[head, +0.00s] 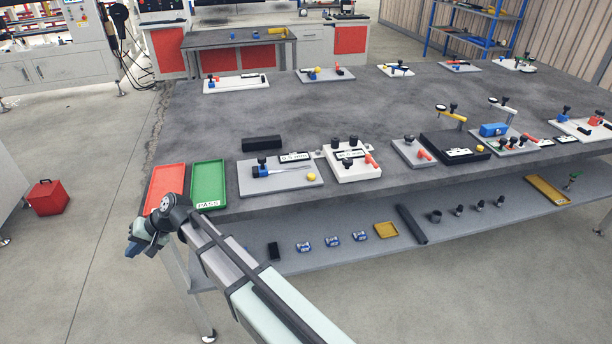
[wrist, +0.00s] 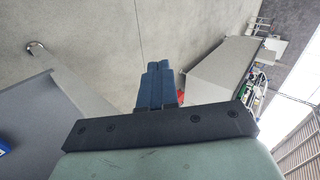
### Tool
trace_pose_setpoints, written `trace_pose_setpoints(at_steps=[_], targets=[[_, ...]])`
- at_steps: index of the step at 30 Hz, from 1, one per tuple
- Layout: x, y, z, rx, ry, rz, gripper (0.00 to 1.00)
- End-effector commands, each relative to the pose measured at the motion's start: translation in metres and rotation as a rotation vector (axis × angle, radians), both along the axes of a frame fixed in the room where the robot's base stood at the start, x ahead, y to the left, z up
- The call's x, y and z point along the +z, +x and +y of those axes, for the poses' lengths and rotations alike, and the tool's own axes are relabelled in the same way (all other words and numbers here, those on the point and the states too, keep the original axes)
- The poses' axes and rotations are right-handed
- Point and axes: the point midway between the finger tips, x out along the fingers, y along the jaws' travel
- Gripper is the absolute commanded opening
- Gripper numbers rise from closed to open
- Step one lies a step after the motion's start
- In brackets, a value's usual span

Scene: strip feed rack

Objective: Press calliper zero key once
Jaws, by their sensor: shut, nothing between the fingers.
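My gripper (head: 132,250) hangs off the front left corner of the bench, left of and apart from the boards. Its blue fingers are shut and empty in the wrist view (wrist: 158,68). The zero key is too small to make out.
A red tray (head: 152,199) and a green tray (head: 208,177) marked PASS lie at the bench's left end, close to my arm. A black block (head: 262,143) lies behind the grey board. More fixtures stand to the right and along the back. The bench middle (head: 330,105) is clear.

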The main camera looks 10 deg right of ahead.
Motion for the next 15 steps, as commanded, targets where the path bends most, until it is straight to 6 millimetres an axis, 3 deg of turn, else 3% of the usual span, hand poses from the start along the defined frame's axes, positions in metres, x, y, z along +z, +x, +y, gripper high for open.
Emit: trace_pose_setpoints(at_steps=[3, 7, 10, 15], targets=[[0.041, 0.007, 0.018, 0.006, 0.054, -0.023, 0.0], [0.084, 0.021, 0.017, -0.004, 0.1, -0.057, 0.0], [0.107, 0.042, -0.009, -0.032, 0.109, -0.095, 0.0], [0.122, 0.075, -0.066, -0.083, 0.085, -0.147, 0.0]])
